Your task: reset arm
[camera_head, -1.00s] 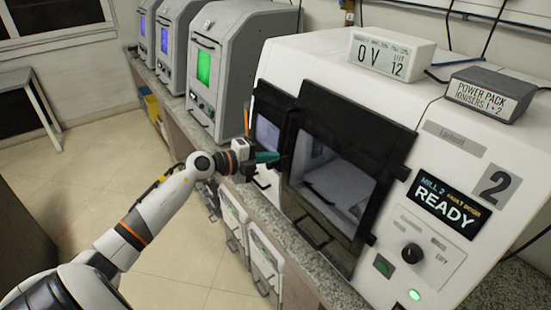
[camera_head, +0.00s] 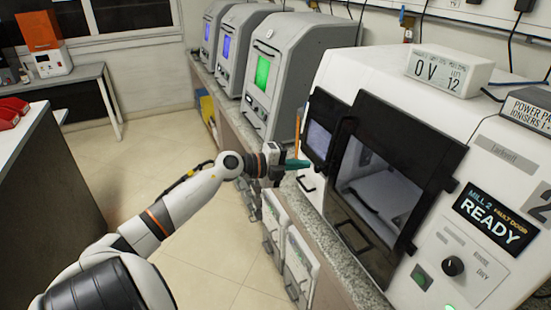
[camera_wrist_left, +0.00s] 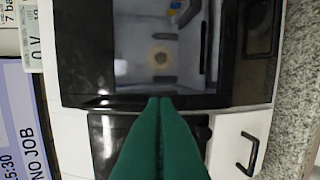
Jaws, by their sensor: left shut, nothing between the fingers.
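My left arm comes in from the lower left in the head view. My left gripper (camera_head: 298,164) has green fingers that are shut and empty, in front of the mill's dark side panel. In the left wrist view the green fingers (camera_wrist_left: 160,105) lie together and point at the black edge of a dark glass door. The mill (camera_head: 487,125) is a white machine with a "READY" display. Its black-framed glass door (camera_head: 415,140) stands in front of the chamber. My right gripper is not in view.
Several grey machines (camera_head: 297,62) with lit screens line the counter beyond. White drawer fronts (camera_head: 299,262) with handles sit below the counter. A white box (camera_head: 449,72) rests on the mill. The floor (camera_head: 140,160) at left is clear up to a bench (camera_head: 35,140).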

